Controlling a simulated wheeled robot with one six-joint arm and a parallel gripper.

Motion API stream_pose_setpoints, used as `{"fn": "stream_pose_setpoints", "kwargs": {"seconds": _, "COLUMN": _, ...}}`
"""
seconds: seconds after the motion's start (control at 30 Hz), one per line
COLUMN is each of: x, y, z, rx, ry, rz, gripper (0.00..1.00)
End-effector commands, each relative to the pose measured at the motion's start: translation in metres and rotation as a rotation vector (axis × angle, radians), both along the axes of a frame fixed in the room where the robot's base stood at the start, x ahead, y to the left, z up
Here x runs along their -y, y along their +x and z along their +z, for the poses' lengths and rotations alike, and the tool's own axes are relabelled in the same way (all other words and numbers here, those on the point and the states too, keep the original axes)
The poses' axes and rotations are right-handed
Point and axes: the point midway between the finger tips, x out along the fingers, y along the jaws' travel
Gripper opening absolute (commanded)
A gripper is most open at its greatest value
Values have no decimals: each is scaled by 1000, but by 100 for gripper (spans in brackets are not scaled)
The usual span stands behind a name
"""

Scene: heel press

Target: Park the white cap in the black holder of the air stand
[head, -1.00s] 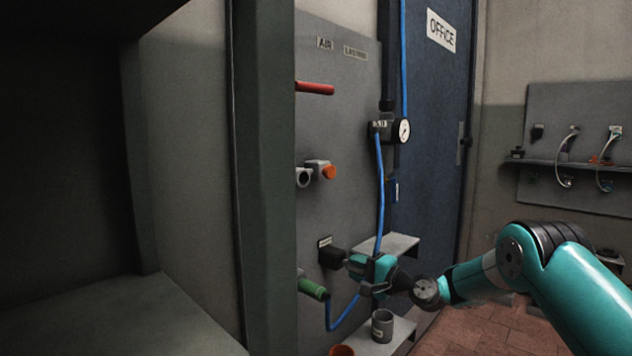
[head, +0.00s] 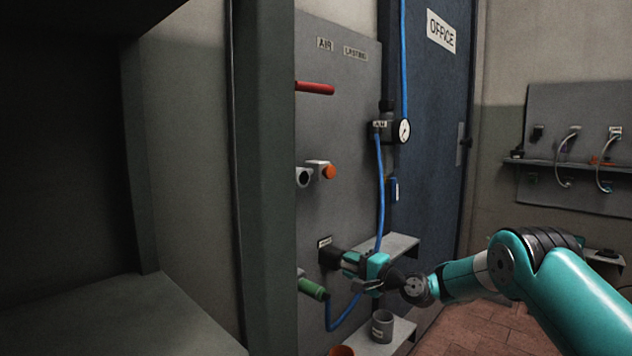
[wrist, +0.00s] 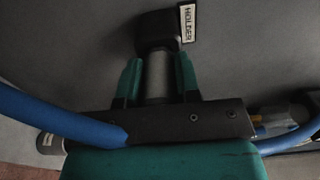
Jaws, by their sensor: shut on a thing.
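The black holder (head: 328,257) sticks out of the grey panel, and a HOLDER label is beside it in the wrist view (wrist: 158,28). My gripper (head: 346,262) is right in front of it. In the wrist view its two teal fingers (wrist: 158,70) are shut on a pale grey-looking cylinder, the white cap (wrist: 158,82). The cap points straight at the holder and its far end meets the holder's mouth. I cannot tell how far it sits inside. In the head view the cap is mostly hidden by the fingers.
A green fitting (head: 312,287) with a blue hose (head: 380,200) is just below my gripper. A grey cup (head: 382,327) and an orange cup (head: 342,351) stand lower down. A small shelf (head: 394,244) juts out behind. A red bar (head: 315,88) and orange knob (head: 328,172) are higher.

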Motion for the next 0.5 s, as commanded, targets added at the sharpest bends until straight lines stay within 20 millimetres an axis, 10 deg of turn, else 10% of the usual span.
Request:
{"fn": "stream_pose_setpoints", "kwargs": {"seconds": 0.17, "x": -1, "y": 0, "z": 0, "rx": 0, "ry": 0, "rz": 0, "gripper": 60}}
{"fn": "stream_pose_setpoints", "kwargs": {"seconds": 0.5, "x": 3, "y": -2, "z": 0, "rx": -1, "ry": -1, "rz": -1, "gripper": 60}}
